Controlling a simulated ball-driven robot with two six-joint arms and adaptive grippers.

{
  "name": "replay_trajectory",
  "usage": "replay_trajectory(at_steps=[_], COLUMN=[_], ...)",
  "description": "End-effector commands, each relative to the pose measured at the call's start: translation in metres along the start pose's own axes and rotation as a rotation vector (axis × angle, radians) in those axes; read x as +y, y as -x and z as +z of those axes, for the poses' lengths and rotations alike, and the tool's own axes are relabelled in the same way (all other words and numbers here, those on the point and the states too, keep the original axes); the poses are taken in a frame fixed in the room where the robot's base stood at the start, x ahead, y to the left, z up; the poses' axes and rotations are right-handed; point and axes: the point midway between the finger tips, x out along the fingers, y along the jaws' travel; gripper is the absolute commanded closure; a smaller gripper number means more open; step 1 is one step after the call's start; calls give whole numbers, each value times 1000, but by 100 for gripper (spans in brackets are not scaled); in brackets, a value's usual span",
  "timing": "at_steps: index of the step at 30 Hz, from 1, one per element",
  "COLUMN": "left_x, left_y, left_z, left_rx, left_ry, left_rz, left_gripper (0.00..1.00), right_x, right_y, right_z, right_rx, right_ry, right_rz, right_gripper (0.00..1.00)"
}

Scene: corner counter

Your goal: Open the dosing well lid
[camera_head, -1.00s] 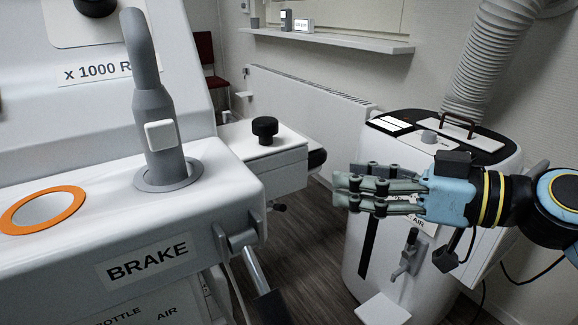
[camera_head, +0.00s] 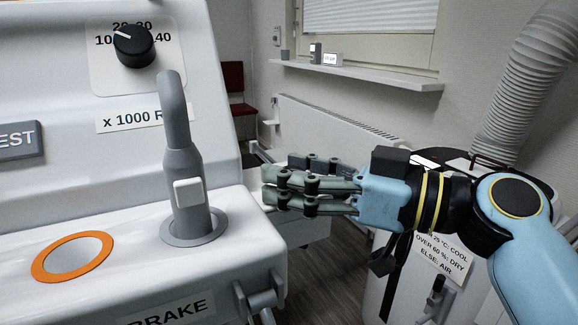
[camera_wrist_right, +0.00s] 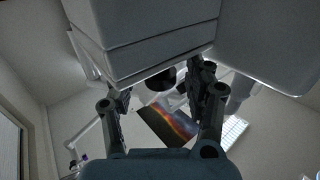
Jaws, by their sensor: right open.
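An orange-ringed round well (camera_head: 73,257) with a grey-white inside is set in the white console top at the lower left. I cannot tell whether that inside is a lid. My right gripper (camera_head: 268,187) is open and empty, pointing left, just right of the grey lever's base. It is in front of a white side box (camera_head: 305,232), whose black top knob is hidden in the head view. In the right wrist view my right gripper (camera_wrist_right: 158,90) has its fingers apart, with a dark round thing (camera_wrist_right: 160,78) beyond them. My left gripper is out of view.
A grey lever (camera_head: 182,160) stands on the console between the well and my right gripper. A black dial (camera_head: 134,46) is on the upright panel. A white unit (camera_head: 440,262) with a ribbed hose (camera_head: 520,85) stands behind my right arm.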

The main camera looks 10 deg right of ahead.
Motion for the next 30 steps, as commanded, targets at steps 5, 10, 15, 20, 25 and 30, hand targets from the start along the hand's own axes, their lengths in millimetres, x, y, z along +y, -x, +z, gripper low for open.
replay_trajectory(at_steps=[5,10,15,20,25,30], left_x=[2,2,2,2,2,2], left_y=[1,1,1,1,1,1], left_z=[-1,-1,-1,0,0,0], left_rx=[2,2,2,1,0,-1], left_ry=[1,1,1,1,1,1], left_rz=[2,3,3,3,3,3], left_gripper=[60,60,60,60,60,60], right_x=[0,0,0,0,0,0], right_y=[-9,-9,-9,-9,-8,-8], right_z=[0,0,0,0,0,0], right_rx=[0,-1,-1,-1,-1,-1], right_ry=[0,0,0,0,0,0], right_rz=[-1,-1,-1,-1,-1,0], right_gripper=[47,47,60,81,100,100])
